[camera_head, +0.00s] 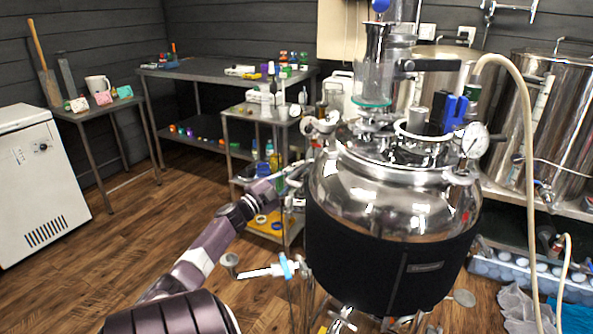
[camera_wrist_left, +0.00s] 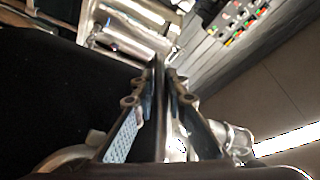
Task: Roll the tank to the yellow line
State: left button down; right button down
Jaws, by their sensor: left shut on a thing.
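The tank (camera_head: 395,200) is a shiny steel vessel with a black jacket around its lower part, standing upright right of centre in the head view. Its lid carries a glass fitting, hoses and a gauge. My left gripper (camera_head: 294,180) is at the tank's left side, partly hidden among fittings. In the left wrist view my left gripper (camera_wrist_left: 160,88) is closed around a thin upright bar, seemingly part of the tank's frame. The black jacket (camera_wrist_left: 60,100) fills the left of that view. My right gripper is not in view. I cannot make out a yellow line.
A white cabinet (camera_head: 40,185) and a small side table (camera_head: 95,113) stand at the left. A steel table (camera_head: 215,70) and a loaded cart (camera_head: 240,113) stand behind. Large steel vessels (camera_head: 560,110) and a blue crate (camera_head: 505,272) are at the right. Wooden floor (camera_head: 110,240) is clear at left.

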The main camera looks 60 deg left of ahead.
pick_arm(q)
jog(key=shift+w+d+r+m+h, duration=0.3)
jog(key=shift+w+d+r, duration=0.05)
jog(key=shift+d+r, duration=0.15)
jog(key=c, duration=1.9)
grip_release()
jog(key=shift+w+d, duration=0.4)
jog(key=shift+c, duration=0.2)
jog(key=shift+s+a+f, duration=0.2)
jog(key=shift+s+f, duration=0.15)
jog(key=shift+s, duration=0.15)
jog(key=v, duration=1.1)
jog(key=shift+s+d, duration=0.1)
